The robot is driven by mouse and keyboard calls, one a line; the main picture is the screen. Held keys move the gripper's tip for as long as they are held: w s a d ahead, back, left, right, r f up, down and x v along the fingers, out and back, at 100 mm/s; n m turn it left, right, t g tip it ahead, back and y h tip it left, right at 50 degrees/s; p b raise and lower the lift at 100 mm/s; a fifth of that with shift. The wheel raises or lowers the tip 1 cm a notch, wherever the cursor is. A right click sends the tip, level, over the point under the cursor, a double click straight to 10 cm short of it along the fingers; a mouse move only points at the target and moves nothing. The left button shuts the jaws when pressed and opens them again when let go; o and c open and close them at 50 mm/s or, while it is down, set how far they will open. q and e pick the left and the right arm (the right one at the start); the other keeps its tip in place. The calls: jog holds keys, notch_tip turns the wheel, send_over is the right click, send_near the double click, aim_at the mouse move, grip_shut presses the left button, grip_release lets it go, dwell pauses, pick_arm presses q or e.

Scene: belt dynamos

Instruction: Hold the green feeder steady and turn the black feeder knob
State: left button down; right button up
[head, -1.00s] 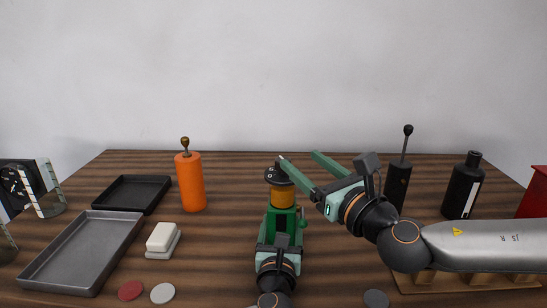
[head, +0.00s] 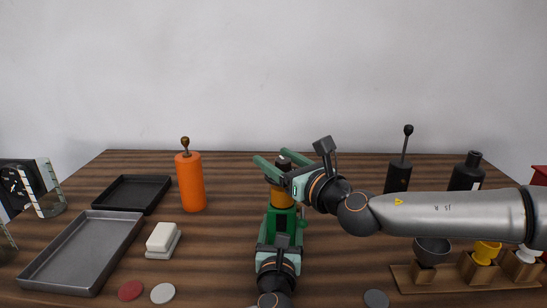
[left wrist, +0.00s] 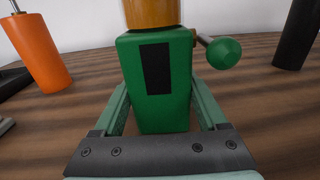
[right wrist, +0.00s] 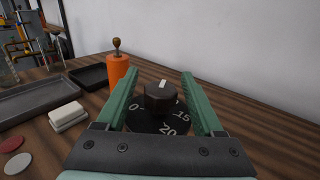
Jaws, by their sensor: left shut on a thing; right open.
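The green feeder (head: 283,222) stands upright on the table, with an amber upper section (head: 283,197). It fills the middle of the left wrist view (left wrist: 155,85), where a green ball handle (left wrist: 224,52) sticks out to its right. My left gripper (head: 279,240) is shut on the green body, one finger along each side. The black feeder knob (right wrist: 159,98), with a white mark, sits on top of a black numbered dial (right wrist: 158,124). My right gripper (right wrist: 160,90) is open, its fingers on either side of the knob with visible gaps.
An orange cylinder (head: 190,183) stands left of the feeder, near a white block (head: 162,238), a black tray (head: 132,193) and a grey tray (head: 82,252). At right are a black cylinder with a lever (head: 397,177), a black bottle (head: 466,172) and a wooden cup rack (head: 450,284).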

jog(key=shift+w+a, duration=0.4)
jog(key=shift+w, duration=0.1)
grip_shut()
dwell(0.3)
